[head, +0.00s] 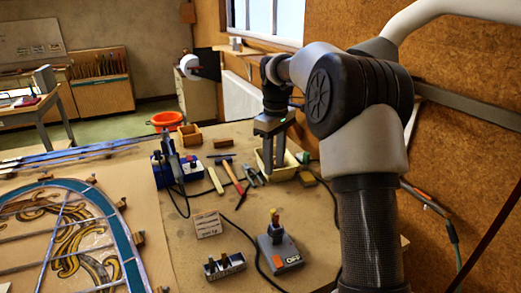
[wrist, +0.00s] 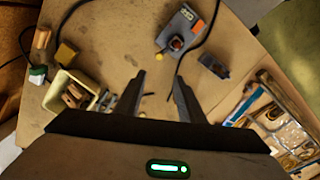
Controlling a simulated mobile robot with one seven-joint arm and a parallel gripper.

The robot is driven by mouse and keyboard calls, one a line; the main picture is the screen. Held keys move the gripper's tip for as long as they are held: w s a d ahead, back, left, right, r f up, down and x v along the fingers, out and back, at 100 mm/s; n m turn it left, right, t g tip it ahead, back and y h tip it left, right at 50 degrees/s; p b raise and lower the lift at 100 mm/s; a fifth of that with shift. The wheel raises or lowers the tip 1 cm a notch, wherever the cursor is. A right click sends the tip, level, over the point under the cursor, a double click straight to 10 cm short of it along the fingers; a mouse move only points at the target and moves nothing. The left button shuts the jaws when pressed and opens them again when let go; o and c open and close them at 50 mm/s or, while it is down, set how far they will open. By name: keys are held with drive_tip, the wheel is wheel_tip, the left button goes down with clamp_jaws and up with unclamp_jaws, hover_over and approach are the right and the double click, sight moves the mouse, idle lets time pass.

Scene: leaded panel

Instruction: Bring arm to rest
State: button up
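My gripper (head: 272,160) hangs from my arm above the right part of the workbench (head: 185,255), fingers pointing down. In the head view it stands in front of a cream bin (head: 284,172) and hides part of it. In the wrist view the two fingers (wrist: 158,82) are apart, with only bench top and a dark cable visible between them. The gripper is open and empty. The leaded panel (head: 62,232), with blue border and amber scrolls, lies flat on the bench at the left. Its corner also shows in the wrist view (wrist: 290,135).
A grey control box marked OFF (head: 279,252) and a small block with dark knobs (head: 224,265) stand near the front. Pliers, a red-handled tool (head: 234,178) and a blue device (head: 168,170) lie beyond. Cables cross the bench. A wall stands at the right.

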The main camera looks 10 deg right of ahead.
drive_tip(key=s+a+r+m+t, duration=0.1)
drive_tip(key=s+a+r+m, duration=0.1)
drive_tip(key=s+r, duration=0.4)
drive_tip(key=s+a+r+m+t, duration=0.15)
drive_tip(key=s+r, duration=0.25)
drive_tip(key=s, duration=0.4)
drive_tip(key=s+a+f+m+t, duration=0.1)
drive_tip(key=s+f+m, duration=0.1)
drive_tip(key=s, duration=0.7)
drive_tip(key=s+f+m+t, duration=0.2)
drive_tip(key=s, duration=0.8)
drive_tip(key=shift+a+p, duration=0.3)
drive_tip(key=shift+a, duration=0.1)
drive_tip(key=shift+w+r, duration=0.1)
